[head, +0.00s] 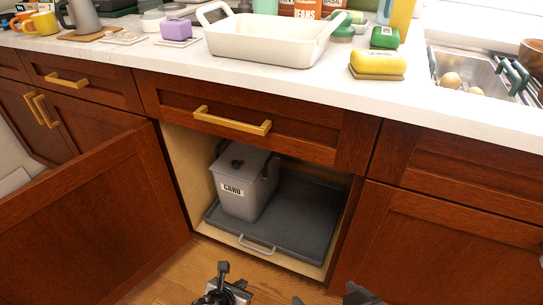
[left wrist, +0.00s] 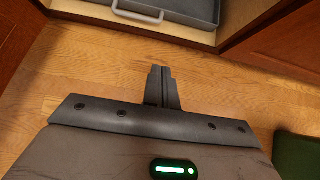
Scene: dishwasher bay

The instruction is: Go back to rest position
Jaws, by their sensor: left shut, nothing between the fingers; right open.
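My left gripper (head: 223,268) is low in the head view, in front of the open cabinet and above the wood floor. In the left wrist view its two fingers (left wrist: 160,72) are together with nothing between them. My right gripper (head: 325,299) shows only at the bottom edge of the head view, its fingertips spread apart and nothing seen between them. Most of both arms is out of view.
The cabinet door (head: 95,215) stands open on the left. The counter (head: 300,85) holds a white baking dish (head: 262,50), a yellow sponge (head: 378,62) and other items. The floor (left wrist: 95,65) ahead is clear.

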